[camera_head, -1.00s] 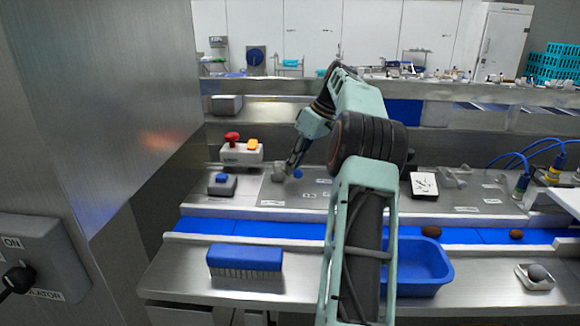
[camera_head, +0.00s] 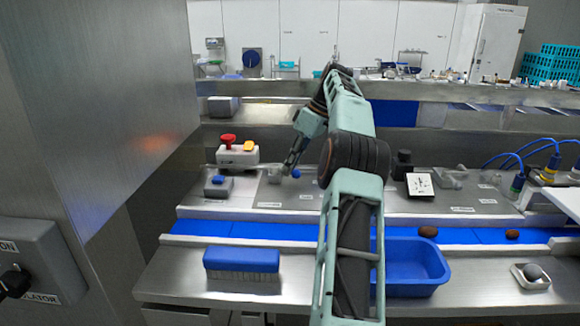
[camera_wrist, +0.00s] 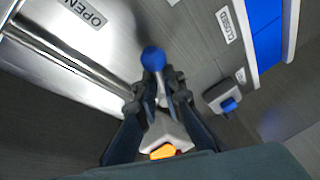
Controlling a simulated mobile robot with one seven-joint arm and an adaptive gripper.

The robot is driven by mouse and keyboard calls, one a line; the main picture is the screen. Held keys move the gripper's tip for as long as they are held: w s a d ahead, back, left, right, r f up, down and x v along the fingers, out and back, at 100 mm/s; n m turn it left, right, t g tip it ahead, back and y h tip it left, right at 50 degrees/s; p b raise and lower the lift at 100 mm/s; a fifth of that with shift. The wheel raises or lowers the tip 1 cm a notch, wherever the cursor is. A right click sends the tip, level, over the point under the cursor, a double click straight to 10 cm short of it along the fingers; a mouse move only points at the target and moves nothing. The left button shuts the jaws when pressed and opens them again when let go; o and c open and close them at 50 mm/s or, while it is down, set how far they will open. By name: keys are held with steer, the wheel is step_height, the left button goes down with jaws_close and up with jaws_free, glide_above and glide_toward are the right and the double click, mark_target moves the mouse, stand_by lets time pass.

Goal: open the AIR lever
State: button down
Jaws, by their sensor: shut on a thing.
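The lever ends in a round blue knob (camera_head: 295,174), which stands over the grey panel behind the belt. In the wrist view the blue knob (camera_wrist: 153,60) sits just beyond my fingertips. My gripper (camera_wrist: 156,88) is shut on the lever just below the knob; the fingers hide most of its stem. In the head view my gripper (camera_head: 291,163) reaches down to the knob from behind. In the wrist view an OPEN label (camera_wrist: 85,12) lies at upper left and a CLOSED label (camera_wrist: 229,25) at upper right. I cannot read an AIR label.
A box with a red button and a yellow part (camera_head: 238,155) and a grey box with a blue switch (camera_head: 218,186) stand left of the lever. In front are the blue belt (camera_head: 250,231), a blue brush (camera_head: 242,260) and a blue tub (camera_head: 437,266). A steel wall rises at left.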

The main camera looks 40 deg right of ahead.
steer(key=c, duration=2)
jaws_free()
steer(key=shift+c, duration=0.2)
steer(key=shift+s+a, duration=0.1)
